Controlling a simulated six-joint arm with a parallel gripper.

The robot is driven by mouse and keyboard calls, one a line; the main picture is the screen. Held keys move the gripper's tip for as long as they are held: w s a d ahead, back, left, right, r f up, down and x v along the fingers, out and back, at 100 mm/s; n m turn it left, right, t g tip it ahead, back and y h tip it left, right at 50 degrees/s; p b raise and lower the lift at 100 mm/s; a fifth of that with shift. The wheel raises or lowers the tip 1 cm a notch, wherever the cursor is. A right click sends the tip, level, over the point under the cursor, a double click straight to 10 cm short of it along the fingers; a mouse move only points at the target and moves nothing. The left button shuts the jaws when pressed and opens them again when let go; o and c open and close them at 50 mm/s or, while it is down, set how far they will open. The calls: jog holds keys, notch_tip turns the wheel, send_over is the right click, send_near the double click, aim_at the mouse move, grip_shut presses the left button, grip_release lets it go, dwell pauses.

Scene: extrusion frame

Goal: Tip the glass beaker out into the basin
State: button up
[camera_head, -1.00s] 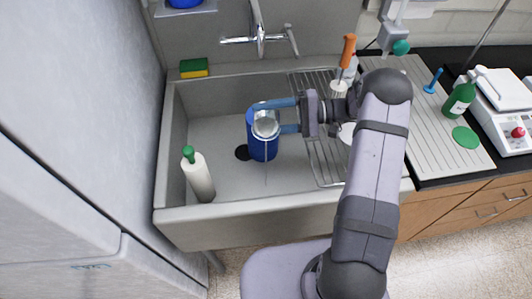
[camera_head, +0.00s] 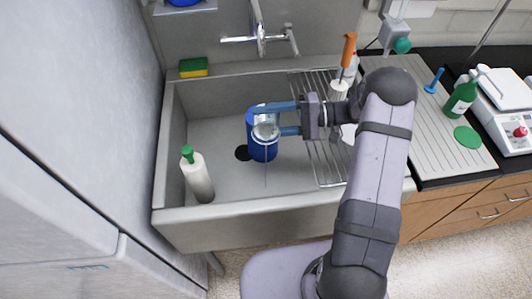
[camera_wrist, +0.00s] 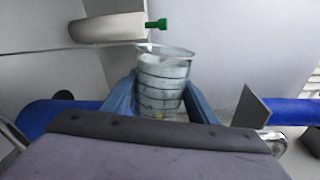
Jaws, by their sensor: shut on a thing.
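My gripper (camera_head: 277,118) is shut on the glass beaker (camera_head: 266,131) over the basin (camera_head: 215,145). The beaker lies tipped on its side with its mouth facing the front of the basin. A thin pale line, looking like a stream, drops from its rim. In the wrist view the beaker (camera_wrist: 162,85) sits between both fingers, its rim beyond them. How much is inside is not clear. A blue cylinder (camera_head: 262,152) shows beneath the beaker; the beaker and fingers partly cover it.
A white bottle with a green cap (camera_head: 198,181) stands at the basin's front left. A dark drain (camera_head: 242,153) is beside the blue cylinder. A wire rack (camera_head: 325,160) covers the basin's right side. A sponge (camera_head: 194,67) lies on the back rim; the tap (camera_head: 258,37) is behind.

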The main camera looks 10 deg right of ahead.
jog(key=shift+s+f, duration=0.1)
jog(key=shift+s, duration=0.05)
jog(key=shift+s+r+n+b, duration=0.25)
jog(key=shift+r+n+b, duration=0.15)
jog(key=shift+n+b, duration=0.55)
jog(key=shift+s+r+n+b, duration=0.15)
jog(key=shift+n+b, duration=0.2)
jog(key=shift+b, duration=0.2)
jog(key=shift+r+t, duration=0.2)
jog(key=shift+t, duration=0.1)
jog(key=shift+a+r+p, duration=0.1)
jog(key=shift+p, duration=0.45)
jog(key=shift+w+f+m+p, duration=0.2)
jog(key=shift+f+m+p, duration=0.05)
jog(key=shift+m+p, duration=0.5)
jog(key=shift+w+f+m, duration=0.25)
jog(key=shift+f+m, duration=0.2)
jog(key=shift+f, duration=0.1)
jog(key=shift+r, duration=0.1)
